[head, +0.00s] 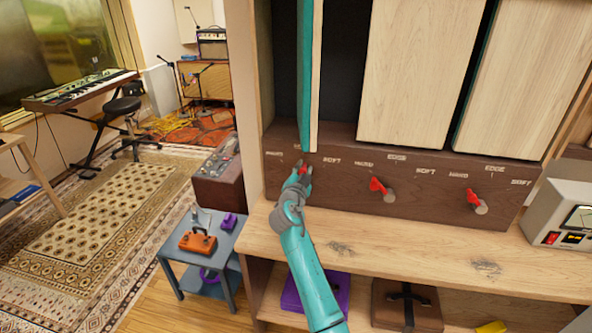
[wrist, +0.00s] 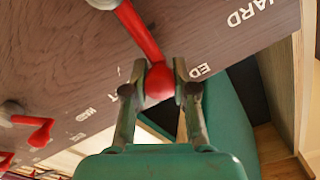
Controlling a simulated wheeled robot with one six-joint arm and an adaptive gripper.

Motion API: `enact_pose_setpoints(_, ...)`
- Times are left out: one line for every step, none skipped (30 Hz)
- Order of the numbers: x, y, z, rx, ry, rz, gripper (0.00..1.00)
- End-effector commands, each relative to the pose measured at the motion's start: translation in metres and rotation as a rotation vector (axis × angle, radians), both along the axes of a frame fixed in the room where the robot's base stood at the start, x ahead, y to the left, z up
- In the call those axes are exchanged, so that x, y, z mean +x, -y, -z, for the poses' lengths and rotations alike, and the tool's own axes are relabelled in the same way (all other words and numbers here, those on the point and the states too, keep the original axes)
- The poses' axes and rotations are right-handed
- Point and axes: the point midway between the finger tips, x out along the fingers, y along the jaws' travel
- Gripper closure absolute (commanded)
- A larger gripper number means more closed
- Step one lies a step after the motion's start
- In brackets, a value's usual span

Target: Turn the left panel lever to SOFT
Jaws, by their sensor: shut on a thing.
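The left panel lever (head: 302,170) is red, on the dark wooden strip, mostly hidden by my gripper in the head view. In the wrist view, the lever (wrist: 141,36) runs from its grey pivot to a rounded red knob. My gripper (wrist: 159,88) is shut on that knob, a finger on each side; it shows in the head view too (head: 299,178). The knob lies near the partly hidden EDGE label, apart from HARD. The SOFT label (head: 331,161) is right of my gripper in the head view. The left panel (head: 308,75) stands nearly edge-on, teal and pale wood.
The middle lever (head: 382,190) and right lever (head: 472,200) tilt up-left towards their HARD labels. The middle panel (head: 415,75) and right panel (head: 525,80) show wooden faces. A small side table (head: 205,262) holds an orange case.

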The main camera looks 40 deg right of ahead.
Motion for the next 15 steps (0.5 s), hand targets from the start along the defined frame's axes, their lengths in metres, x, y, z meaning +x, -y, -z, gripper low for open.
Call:
enact_pose_setpoints(-0.004, 0.003, 0.002, 0.028, 0.034, 0.002, 1.0)
enact_pose_setpoints(-0.006, 0.005, 0.002, 0.045, 0.056, 0.002, 1.0)
enact_pose_setpoints(-0.009, 0.007, 0.003, 0.069, 0.086, 0.002, 1.0)
enact_pose_setpoints(-0.011, 0.009, 0.003, 0.086, 0.109, 0.002, 1.0)
enact_pose_setpoints(-0.012, 0.01, 0.004, 0.104, 0.131, 0.002, 1.0)
enact_pose_setpoints(-0.015, 0.012, 0.005, 0.126, 0.16, 0.002, 1.0)
enact_pose_setpoints(-0.017, 0.013, 0.006, 0.144, 0.182, 0.002, 1.0)
enact_pose_setpoints(-0.018, 0.014, 0.008, 0.161, 0.203, 0.002, 1.0)
enact_pose_setpoints(-0.021, 0.016, 0.009, 0.182, 0.231, 0.002, 1.0)
enact_pose_setpoints(-0.022, 0.017, 0.01, 0.198, 0.251, 0.002, 1.0)
enact_pose_setpoints(-0.024, 0.019, 0.011, 0.214, 0.272, 0.002, 1.0)
enact_pose_setpoints(-0.026, 0.02, 0.012, 0.233, 0.297, 0.002, 1.0)
enact_pose_setpoints(-0.027, 0.021, 0.013, 0.248, 0.315, 0.002, 1.0)
enact_pose_setpoints(-0.028, 0.022, 0.014, 0.262, 0.334, 0.002, 1.0)
enact_pose_setpoints(-0.03, 0.023, 0.016, 0.28, 0.356, 0.002, 1.0)
